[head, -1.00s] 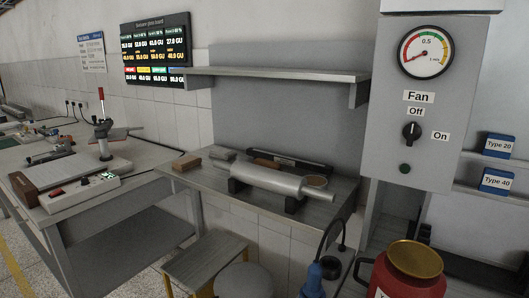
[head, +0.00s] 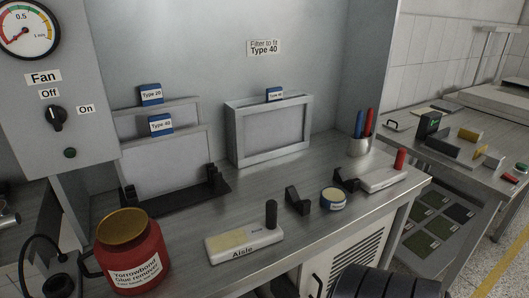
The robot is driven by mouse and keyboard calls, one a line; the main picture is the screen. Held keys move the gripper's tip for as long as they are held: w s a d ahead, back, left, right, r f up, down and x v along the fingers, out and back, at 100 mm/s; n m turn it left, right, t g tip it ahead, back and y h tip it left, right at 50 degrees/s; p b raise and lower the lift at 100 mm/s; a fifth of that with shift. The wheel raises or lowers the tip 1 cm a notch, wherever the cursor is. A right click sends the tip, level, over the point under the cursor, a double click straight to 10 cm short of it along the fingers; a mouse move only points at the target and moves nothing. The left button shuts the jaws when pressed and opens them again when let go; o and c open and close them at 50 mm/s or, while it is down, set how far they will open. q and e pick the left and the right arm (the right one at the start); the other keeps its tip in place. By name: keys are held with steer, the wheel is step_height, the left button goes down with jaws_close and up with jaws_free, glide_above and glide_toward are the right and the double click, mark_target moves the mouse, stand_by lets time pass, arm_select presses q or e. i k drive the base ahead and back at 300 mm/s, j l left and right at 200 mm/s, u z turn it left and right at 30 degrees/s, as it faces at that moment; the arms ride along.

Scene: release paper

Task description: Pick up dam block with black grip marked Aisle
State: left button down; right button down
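The dam block marked Aisle (head: 243,244) lies flat near the front edge of the grey bench in the head view. It is a pale block with a tan patch, and its black grip (head: 271,214) stands upright at its right end. A similar pale block with a red grip (head: 400,160) lies further right on the same bench; I cannot read its marking.
A red glue remover pot (head: 131,256) stands left of the Aisle block. Black brackets (head: 297,200) and a round tin (head: 334,198) are to its right. Behind stand a framed filter (head: 270,133) and a cup of pens (head: 359,146). The bench between block and filter is mostly clear.

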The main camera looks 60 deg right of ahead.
mark_target(234, 242)
steer(key=z, duration=1.6)
steer(key=l+z, duration=0.25)
steer(key=k+j, duration=0.05)
